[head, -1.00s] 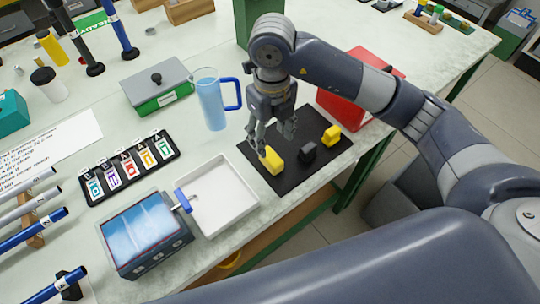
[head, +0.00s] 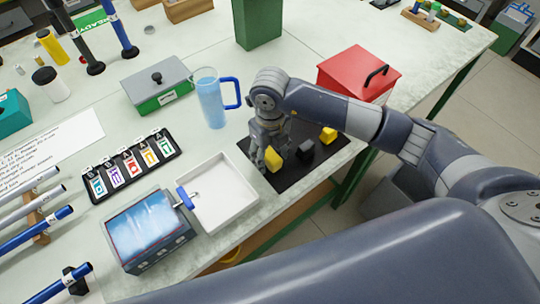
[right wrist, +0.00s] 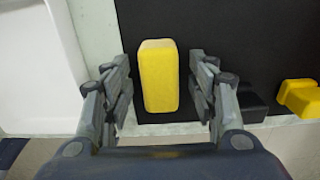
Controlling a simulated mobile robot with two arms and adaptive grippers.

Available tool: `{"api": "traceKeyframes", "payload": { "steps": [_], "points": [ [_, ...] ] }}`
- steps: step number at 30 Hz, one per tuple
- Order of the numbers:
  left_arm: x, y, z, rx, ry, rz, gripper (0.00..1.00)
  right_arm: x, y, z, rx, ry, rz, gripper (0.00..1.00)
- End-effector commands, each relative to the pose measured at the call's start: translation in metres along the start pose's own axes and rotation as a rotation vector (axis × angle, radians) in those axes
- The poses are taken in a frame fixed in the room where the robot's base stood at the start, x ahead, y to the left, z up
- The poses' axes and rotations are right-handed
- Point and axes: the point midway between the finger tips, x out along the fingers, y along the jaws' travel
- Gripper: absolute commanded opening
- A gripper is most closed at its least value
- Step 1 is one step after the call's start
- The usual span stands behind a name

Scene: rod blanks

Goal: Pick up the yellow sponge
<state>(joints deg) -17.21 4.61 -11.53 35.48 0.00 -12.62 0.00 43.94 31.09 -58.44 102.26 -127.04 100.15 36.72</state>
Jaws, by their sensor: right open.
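The yellow sponge (head: 273,160) is a rounded yellow block at the left side of the black mat (head: 292,180). It also shows in the right wrist view (right wrist: 158,76), between the two fingers. My right gripper (head: 268,161) is down at the sponge and hides part of it. In the right wrist view the right gripper (right wrist: 160,90) is open, with one finger on each side of the sponge and a small gap to each side. My left gripper is not in view.
A black block (head: 305,151) and another yellow piece (head: 328,135) lie on the mat to the right. A white tray (head: 250,200) is at the left, a blue-handled pitcher (head: 210,100) behind. A red box (head: 350,70) stands at the back right.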

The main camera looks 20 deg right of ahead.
Motion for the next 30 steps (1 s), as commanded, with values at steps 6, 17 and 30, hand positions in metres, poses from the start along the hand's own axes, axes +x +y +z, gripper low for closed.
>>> {"api": "traceKeyframes", "payload": {
  "steps": [6, 17, 30],
  "points": [
    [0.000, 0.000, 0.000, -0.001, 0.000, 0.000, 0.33, 0.000, 0.000, 0.000, 0.000, 0.000, 0.000, 0.15],
    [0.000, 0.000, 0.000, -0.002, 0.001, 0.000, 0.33, -0.001, 0.000, 0.000, 0.000, 0.000, 0.000, 0.13],
    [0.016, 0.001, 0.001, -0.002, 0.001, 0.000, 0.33, -0.035, 0.009, -0.005, -0.006, -0.001, 0.002, 0.13]
  ]
}}
